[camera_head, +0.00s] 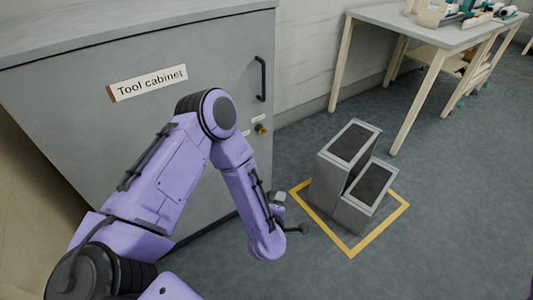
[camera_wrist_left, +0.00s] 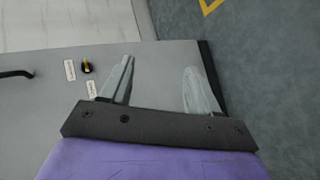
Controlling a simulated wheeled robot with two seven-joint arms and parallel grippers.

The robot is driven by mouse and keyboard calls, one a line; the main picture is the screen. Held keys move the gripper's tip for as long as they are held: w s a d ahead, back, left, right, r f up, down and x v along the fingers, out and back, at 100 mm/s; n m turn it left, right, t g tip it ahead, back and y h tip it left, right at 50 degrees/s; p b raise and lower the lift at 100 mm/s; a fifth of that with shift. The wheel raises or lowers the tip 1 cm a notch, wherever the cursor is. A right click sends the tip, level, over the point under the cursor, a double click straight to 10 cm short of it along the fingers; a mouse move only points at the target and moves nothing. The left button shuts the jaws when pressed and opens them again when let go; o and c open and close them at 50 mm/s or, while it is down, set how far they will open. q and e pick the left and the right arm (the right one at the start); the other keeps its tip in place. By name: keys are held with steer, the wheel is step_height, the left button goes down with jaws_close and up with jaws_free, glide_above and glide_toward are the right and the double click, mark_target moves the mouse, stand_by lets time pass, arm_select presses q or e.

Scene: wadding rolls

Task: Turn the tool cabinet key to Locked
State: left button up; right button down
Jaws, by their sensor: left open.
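The grey tool cabinet (camera_head: 120,130) stands at the left in the head view, with a "Tool cabinet" label (camera_head: 148,83) on its door. A small brass-coloured key (camera_head: 262,129) sits in the lock on the door's right side, below the black handle (camera_head: 261,78). In the left wrist view the key (camera_wrist_left: 87,66) is left of my left gripper (camera_wrist_left: 160,88), apart from it, between two small white labels. The label text is too small to read. My left gripper is open with nothing between its fingers. In the head view my left forearm mostly hides it.
A grey step stool (camera_head: 342,170) stands on the floor inside a yellow marked square (camera_head: 357,249), right of my arm. A table (camera_head: 440,30) with items stands at the back right. The floor at the right is clear.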

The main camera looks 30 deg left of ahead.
arm_select(q)
steer(key=w+a+f+n+t+y+b, duration=0.2)
steer(key=w+n+y+b, duration=0.15)
steer(key=w+n, duration=0.35)
steer(key=n+g+y+b, duration=0.2)
steer(key=n+y+b, duration=0.65)
steer(key=n, duration=0.85)
glide_toward(264, 133)
steer(key=shift+n+g+h, duration=0.3)
steer(key=shift+n+h, duration=0.2)
steer(key=shift+h, duration=0.4)
steer(key=b+x, duration=0.1)
steer(key=x, duration=0.2)
steer(key=r+b+x, duration=0.1)
steer(key=x, duration=0.2)
steer(key=b+x, duration=0.1)
steer(key=x, duration=0.3)
steer(key=shift+s+a+r+b, duration=0.1)
steer(key=shift+a+r+b, duration=0.1)
steer(key=shift+b, duration=0.15)
arm_select(e)
step_height(264, 133, down, 20)
steer(key=shift+a, duration=0.2)
arm_select(q)
steer(key=shift+d, duration=0.1)
steer(key=c, duration=1)
steer(key=shift+c, duration=0.2)
